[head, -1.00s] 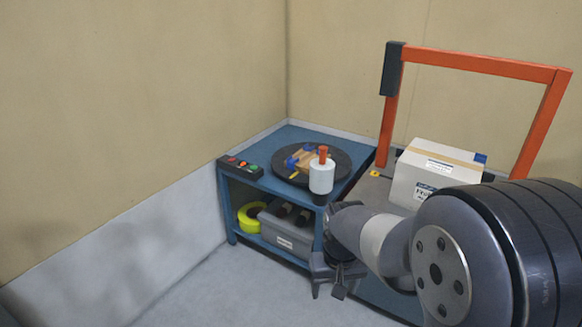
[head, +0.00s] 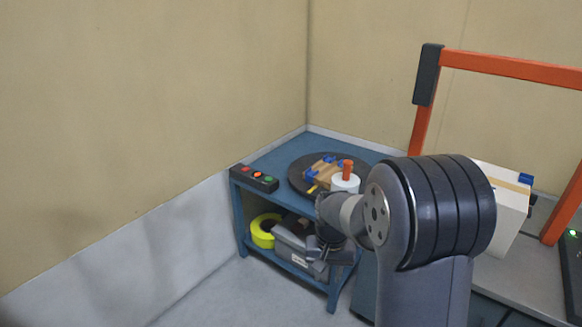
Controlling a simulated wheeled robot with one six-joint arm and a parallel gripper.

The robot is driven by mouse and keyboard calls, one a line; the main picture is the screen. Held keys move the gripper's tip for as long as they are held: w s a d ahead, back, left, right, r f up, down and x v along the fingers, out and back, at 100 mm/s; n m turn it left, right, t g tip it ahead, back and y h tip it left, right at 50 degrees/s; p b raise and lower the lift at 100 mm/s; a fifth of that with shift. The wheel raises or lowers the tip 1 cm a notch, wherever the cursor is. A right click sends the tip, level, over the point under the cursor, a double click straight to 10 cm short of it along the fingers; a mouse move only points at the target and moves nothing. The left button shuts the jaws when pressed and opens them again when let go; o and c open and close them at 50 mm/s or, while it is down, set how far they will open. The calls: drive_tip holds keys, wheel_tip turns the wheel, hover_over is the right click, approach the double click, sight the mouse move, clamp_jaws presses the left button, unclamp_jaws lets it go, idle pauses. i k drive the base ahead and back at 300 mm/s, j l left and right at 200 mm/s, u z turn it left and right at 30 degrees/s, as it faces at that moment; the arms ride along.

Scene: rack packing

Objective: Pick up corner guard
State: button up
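Small blue pieces that look like corner guards (head: 308,174) lie with brown blocks on the black round turntable (head: 297,187) on top of the blue shelf cart. Another blue piece (head: 525,179) sits at the top corner of the white box on the right. I cannot tell which one is meant. My gripper (head: 316,258) points down in front of the cart's lower shelf, below and apart from the turntable. Its fingers look spread and nothing shows between them. My arm hides part of the turntable and box.
A white roll with an orange handle (head: 346,184) stands on the turntable. A button box (head: 254,179) sits at the blue cart's (head: 238,205) left edge. Yellow tape (head: 261,232) and a grey case (head: 290,245) fill the lower shelf. The orange frame (head: 500,67) rises behind the white box (head: 508,212).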

sight(310, 175)
drive_tip(key=i+j+u, duration=0.1)
drive_tip(key=i+u, duration=0.7)
drive_tip(key=i+l+u, duration=0.15)
drive_tip(key=i+u, duration=0.3)
drive_tip(key=i+j+z, duration=0.1)
drive_tip(key=i+z, duration=0.2)
drive_tip(key=i, duration=0.25)
drive_tip(key=i+l+z, duration=0.1)
drive_tip(key=z, duration=0.3)
drive_tip(key=i+z, duration=0.15)
drive_tip(key=z, duration=0.25)
drive_tip(key=i+z, duration=0.15)
drive_tip(key=z, duration=0.25)
drive_tip(key=i+z, duration=0.15)
drive_tip(key=z, duration=0.3)
drive_tip(key=i+z, duration=0.3)
drive_tip(key=k, duration=0.05)
